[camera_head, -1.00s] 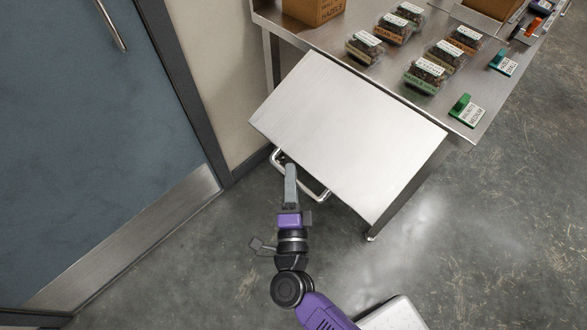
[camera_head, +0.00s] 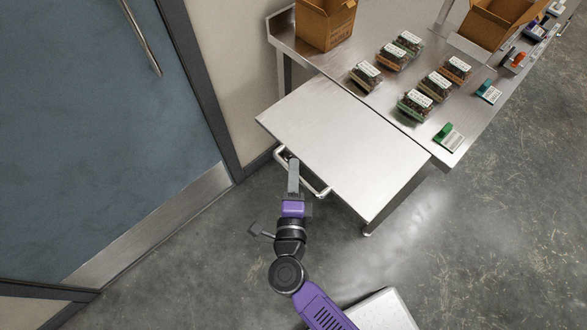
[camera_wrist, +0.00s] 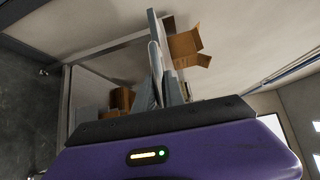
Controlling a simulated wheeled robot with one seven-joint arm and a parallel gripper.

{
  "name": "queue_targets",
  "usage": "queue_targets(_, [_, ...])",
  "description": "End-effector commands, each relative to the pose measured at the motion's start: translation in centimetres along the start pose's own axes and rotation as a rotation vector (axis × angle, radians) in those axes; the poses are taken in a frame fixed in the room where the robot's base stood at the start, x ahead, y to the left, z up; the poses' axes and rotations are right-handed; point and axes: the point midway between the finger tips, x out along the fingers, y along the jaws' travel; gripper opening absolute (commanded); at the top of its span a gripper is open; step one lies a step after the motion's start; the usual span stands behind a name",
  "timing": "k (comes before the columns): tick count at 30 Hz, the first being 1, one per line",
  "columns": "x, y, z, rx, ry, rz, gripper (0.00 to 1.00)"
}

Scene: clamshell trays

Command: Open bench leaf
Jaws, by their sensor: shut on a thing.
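The bench leaf (camera_head: 345,145) is a flat steel panel at the near end of the steel bench. In the head view it lies about level with the bench top. A bar handle (camera_head: 318,189) runs along its near-left edge. My gripper (camera_head: 293,165) is at that edge, shut on the handle. The fingertips are partly hidden by the leaf edge. In the wrist view my gripper's fingers (camera_wrist: 158,72) reach up to a pale bar, and the exact contact is hard to make out.
The bench top holds several clamshell trays (camera_head: 415,104), green (camera_head: 449,137) and teal (camera_head: 488,92) label holders, and cardboard boxes (camera_head: 325,22) (camera_head: 497,22). A blue door (camera_head: 90,130) and wall stand to the left. The floor (camera_head: 470,240) at right is clear.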

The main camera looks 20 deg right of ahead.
Motion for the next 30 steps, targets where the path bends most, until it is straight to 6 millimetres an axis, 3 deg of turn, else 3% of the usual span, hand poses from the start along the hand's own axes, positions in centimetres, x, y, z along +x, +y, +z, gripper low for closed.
queue_targets(16, [0.13, -0.92, 0.04, -0.003, 0.001, -0.011, 0.00])
queue_targets(17, [0.14, -0.95, 0.05, -0.003, 0.001, -0.011, 0.18])
queue_targets(20, [0.13, -0.90, 0.05, -0.003, 0.000, -0.010, 0.36])
queue_targets(30, [-0.29, -0.50, 0.03, -0.002, 0.000, -0.004, 0.36])
